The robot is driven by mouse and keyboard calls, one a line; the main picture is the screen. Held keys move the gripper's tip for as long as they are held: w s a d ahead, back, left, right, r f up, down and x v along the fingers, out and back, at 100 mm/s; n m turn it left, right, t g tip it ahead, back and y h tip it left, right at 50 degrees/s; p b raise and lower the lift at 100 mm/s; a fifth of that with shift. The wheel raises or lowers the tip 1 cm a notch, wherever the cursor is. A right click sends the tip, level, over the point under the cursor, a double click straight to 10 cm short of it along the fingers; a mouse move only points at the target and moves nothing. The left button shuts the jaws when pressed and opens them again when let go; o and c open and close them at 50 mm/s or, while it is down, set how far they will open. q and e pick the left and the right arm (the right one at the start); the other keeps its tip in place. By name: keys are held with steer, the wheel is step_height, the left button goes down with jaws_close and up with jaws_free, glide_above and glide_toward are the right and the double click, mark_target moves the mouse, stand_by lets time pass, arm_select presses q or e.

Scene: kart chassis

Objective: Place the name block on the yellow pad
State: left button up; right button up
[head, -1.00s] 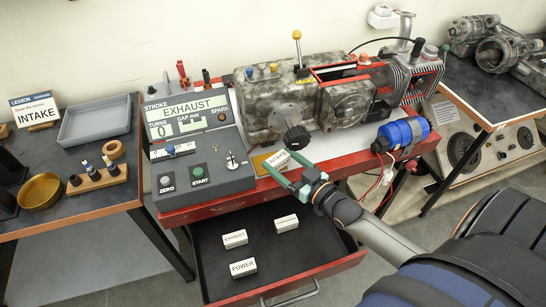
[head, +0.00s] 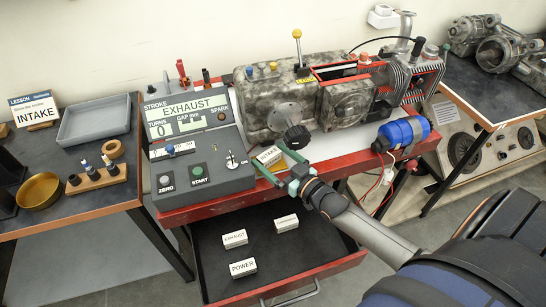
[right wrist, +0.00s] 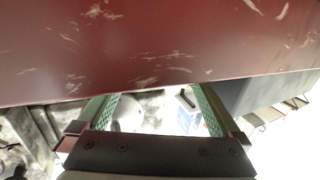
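The name block (head: 268,156), white with dark lettering, sits at the yellow pad (head: 254,164) on the red bench, just right of the grey control box. It appears to rest on the pad, though part of the pad is covered. My right gripper (head: 277,163) has its two green fingers spread apart at the block's near side. In the right wrist view, the fingers (right wrist: 152,106) are wide apart with nothing visible gripped, and a red panel hides their tips. My left gripper is not in view.
An open drawer (head: 288,262) below holds more blocks, including EXHAUST (head: 234,239) and POWER (head: 242,268). The control box (head: 195,148) and the black knob (head: 296,137) of the engine stand close to the gripper. A lesson card (head: 35,110) reads INTAKE.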

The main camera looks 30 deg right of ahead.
steer(key=shift+r, duration=0.25)
steer(key=shift+s+f, duration=0.15)
steer(key=shift+s, duration=0.15)
steer(key=s+d, duration=0.2)
steer(key=s, duration=0.9)
steer(key=shift+s+r, duration=0.15)
steer(key=shift+r, duration=0.2)
steer(key=shift+a, duration=0.1)
